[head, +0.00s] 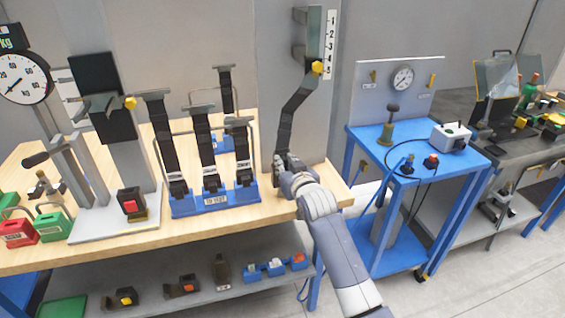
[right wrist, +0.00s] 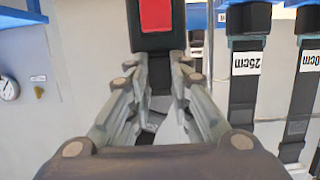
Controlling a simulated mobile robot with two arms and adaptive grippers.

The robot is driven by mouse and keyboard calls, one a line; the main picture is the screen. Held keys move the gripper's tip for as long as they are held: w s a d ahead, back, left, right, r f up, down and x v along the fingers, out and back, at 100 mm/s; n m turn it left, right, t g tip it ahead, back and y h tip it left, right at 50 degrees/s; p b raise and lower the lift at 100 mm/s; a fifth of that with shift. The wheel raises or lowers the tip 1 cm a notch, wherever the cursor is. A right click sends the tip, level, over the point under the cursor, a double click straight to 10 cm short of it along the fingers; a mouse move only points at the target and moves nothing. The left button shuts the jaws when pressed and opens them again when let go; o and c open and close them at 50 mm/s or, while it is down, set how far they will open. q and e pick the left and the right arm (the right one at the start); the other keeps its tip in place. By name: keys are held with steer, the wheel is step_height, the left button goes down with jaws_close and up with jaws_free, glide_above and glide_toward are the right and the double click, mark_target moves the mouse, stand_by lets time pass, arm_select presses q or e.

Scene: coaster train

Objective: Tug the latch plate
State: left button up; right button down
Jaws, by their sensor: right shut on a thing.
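A black strap (head: 297,103) runs from a bracket on the grey column down to my right gripper (head: 283,163) at the bench's right end. In the right wrist view, the fingers of the right gripper (right wrist: 158,75) are shut around the strap's end. The latch plate there is mostly hidden between the fingers. A black buckle with a red button (right wrist: 157,14) sits right at the fingertips, in line with the strap. I cannot tell whether the plate is seated in it. My left gripper is not in view.
A blue rack (head: 214,200) holding several upright straps stands left of the right gripper. Left of it is a buckle stand (head: 131,203) with a red button. A blue cart (head: 420,160) stands to the right. A yellow knob (head: 318,67) and number scale (head: 331,45) are on the column.

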steer(key=shift+r, duration=0.45)
steer(key=c, duration=1.6)
jaws_free()
steer(key=shift+o, duration=1.2)
steer(key=shift+s, duration=0.1)
steer(key=shift+f, duration=0.15)
